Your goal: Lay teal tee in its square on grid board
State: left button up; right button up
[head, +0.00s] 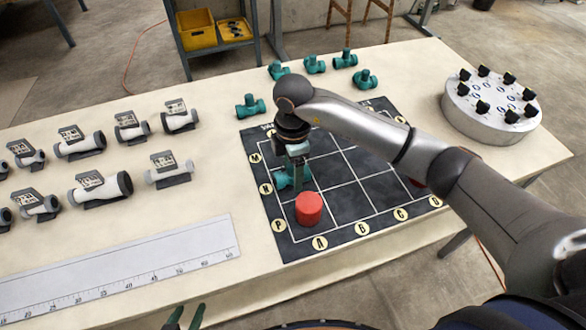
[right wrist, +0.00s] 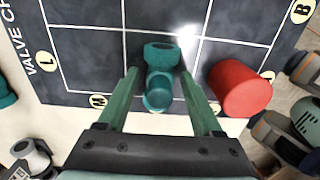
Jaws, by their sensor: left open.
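The teal tee (head: 283,180) is on the black grid board (head: 371,202), in the column beside the left edge letters, one square behind the red cylinder. In the right wrist view the tee (right wrist: 160,78) sits between two white grid lines. My right gripper (head: 297,160) is over it, pointing down. Its two fingers (right wrist: 159,74) stand apart on either side of the tee, with a narrow gap showing, so it looks open around it. My left gripper (head: 184,318) is open and empty at the bottom edge of the head view, in front of the table.
A red cylinder (head: 309,209) stands in the near left corner square, close to the right gripper. Several other teal fittings (head: 314,64) lie behind the board. Grey-white pipe parts (head: 80,142) fill the left, with a ruler (head: 120,268) in front. A round grey stand (head: 490,112) is at right.

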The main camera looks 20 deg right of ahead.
notch_tip(320, 180, up, 12)
jog(key=shift+r, duration=0.2)
dwell(0.4)
jog(key=shift+f, duration=0.1)
